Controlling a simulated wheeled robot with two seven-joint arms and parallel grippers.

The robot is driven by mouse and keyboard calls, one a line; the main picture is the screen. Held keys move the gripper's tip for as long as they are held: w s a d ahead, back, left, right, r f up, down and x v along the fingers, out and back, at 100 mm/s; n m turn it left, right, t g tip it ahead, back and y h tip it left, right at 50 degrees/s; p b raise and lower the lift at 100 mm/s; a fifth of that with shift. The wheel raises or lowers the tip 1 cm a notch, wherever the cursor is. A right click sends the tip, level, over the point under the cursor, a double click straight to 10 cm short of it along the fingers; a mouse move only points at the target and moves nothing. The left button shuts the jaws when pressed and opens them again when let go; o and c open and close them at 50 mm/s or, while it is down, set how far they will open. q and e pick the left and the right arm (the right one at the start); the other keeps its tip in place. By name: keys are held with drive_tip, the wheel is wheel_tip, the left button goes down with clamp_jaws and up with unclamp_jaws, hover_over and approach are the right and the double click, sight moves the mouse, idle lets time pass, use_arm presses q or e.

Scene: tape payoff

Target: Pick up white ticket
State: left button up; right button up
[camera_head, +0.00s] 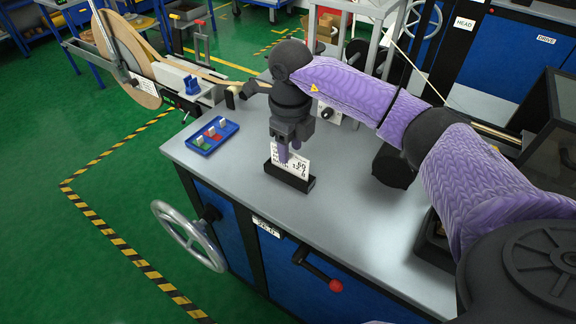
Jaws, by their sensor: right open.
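The white ticket (299,166) stands upright in a black holder (289,179) on the grey bench top, with dark printing on its face. My right gripper (290,155) points straight down over the ticket from above. Its purple fingers are open and reach down to the ticket's upper left part. One finger covers part of the ticket, and I cannot tell whether the fingers touch it. My left gripper is not in view.
A blue tray (213,136) with small coloured pieces lies to the left on the grey bench (240,180). A handwheel (190,236) and a red-knobbed lever (335,285) stick out from the bench front. A tape reel (127,58) stands at the back left.

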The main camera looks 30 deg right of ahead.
sight(289, 165)
wheel_tip(289, 165, down, 4)
drive_tip(key=shift+s+a+r+b, duration=0.1)
drive_tip(key=shift+r+b, duration=0.1)
drive_tip(key=shift+b, duration=0.25)
clamp_jaws()
drive_tip(key=shift+r, duration=0.1)
